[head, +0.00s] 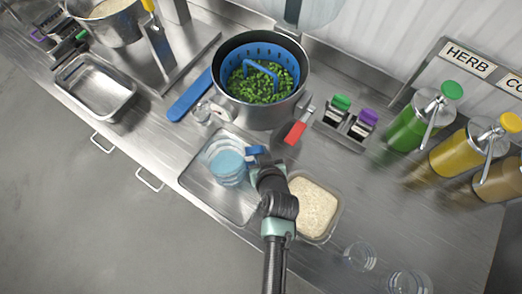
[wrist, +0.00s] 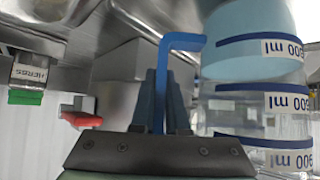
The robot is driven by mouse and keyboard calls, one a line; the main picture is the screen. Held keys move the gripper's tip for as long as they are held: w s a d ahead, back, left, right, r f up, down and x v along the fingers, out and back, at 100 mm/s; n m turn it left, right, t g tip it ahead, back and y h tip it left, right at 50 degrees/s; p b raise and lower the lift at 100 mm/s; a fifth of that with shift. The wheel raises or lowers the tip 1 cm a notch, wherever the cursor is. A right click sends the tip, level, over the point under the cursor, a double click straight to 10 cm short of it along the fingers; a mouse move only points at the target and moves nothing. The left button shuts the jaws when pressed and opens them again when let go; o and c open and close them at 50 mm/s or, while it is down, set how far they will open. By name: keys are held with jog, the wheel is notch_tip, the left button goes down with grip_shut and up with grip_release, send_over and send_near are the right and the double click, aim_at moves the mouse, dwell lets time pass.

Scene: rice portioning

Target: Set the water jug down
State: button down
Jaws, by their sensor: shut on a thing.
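The water jug (head: 226,166) is clear, with light blue water in its lower part and a blue handle (head: 255,152). It stands upright over the shallow metal tray (head: 236,211); I cannot tell whether its base touches the tray. My gripper (head: 259,162) is at the jug's right side, shut on the handle. The wrist view is upside down. The jug's base is out of that view.
A container of rice (head: 316,206) sits close right of my gripper. Behind are a pot (head: 262,113) with a blue basket of greens and a red-handled tool (head: 296,131). Glass cups (head: 360,256) stand front right. Bottles with colored pumps (head: 411,125) line the right back.

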jog(key=shift+w+r, duration=0.1)
jog(key=shift+f, duration=0.2)
jog(key=c, duration=1.4)
grip_release()
jog(key=shift+f+b, duration=0.15)
jog(key=shift+b, duration=0.15)
jog(key=o, duration=0.5)
